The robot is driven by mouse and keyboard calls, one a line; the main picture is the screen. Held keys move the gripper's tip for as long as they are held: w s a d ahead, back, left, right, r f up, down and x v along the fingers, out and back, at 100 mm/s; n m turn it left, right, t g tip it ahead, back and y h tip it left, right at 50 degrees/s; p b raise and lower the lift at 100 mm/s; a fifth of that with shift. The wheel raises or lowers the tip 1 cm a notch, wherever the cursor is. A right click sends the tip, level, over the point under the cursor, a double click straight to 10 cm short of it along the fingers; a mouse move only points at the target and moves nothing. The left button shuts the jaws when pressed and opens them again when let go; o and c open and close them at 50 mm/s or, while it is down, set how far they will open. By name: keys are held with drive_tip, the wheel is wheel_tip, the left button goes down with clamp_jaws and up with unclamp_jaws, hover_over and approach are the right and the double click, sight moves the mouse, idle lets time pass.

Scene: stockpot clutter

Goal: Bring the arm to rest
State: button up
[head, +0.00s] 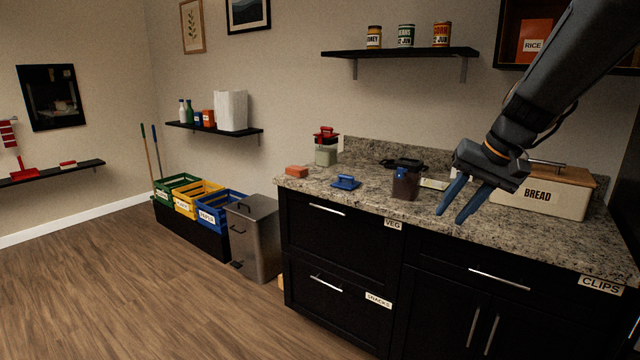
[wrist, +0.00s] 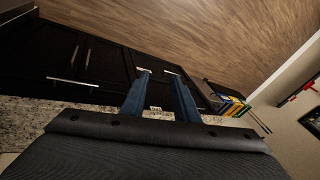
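My gripper (head: 463,200) hangs in the upper right of the head view, in front of the granite counter (head: 440,226). Its two blue fingers point down and to the left. They are apart with nothing between them, and the wrist view shows the same open, empty fingers (wrist: 158,98). My dark arm comes down from the top right corner. The gripper partly covers the counter and sits in front of the bread box (head: 550,196).
A wall shelf (head: 400,52) with cans hangs above.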

drive_tip(key=s+a+f+n+g+h, duration=0.1)
drive_tip(key=s+a+f+n, duration=0.1)
drive_tip(key=s+a+f, duration=0.3)
drive_tip(key=s+a+f+n+g+h, duration=0.1)
drive_tip(key=s+a+f, duration=0.4)
drive_tip(key=s+f, duration=0.8)
drive_tip(key=s+g+h, duration=0.1)
drive_tip(key=s, duration=0.2)
drive_tip(key=shift+s+f+n+b, duration=0.3)
drive_tip(key=shift+n+b, duration=0.05)
drive_tip(key=shift+n, duration=0.05)
drive_tip(key=shift+a, duration=0.15)
